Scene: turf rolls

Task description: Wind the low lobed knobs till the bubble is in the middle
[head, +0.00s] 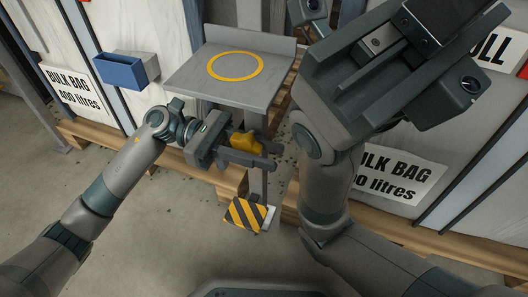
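A yellow lobed knob (244,141) shows below the front of a grey stand with a flat top plate (190,78). My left gripper (262,156) reaches in from the left, its fingers at the knob and partly in front of it. Whether the fingers touch or grip the knob cannot be told. A yellow ring (235,65) is marked on the top plate; no bubble can be made out. My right gripper (400,60) is large and close to the camera at the upper right, away from the knob. Its fingertips are not clear. No second knob can be made out.
A blue open box (122,72) is fixed left of the plate. A black-and-yellow striped plate (245,213) is low on the stand. Bulk bags with labels (400,176) stand on wooden pallets (440,242) behind. The concrete floor at lower left is clear.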

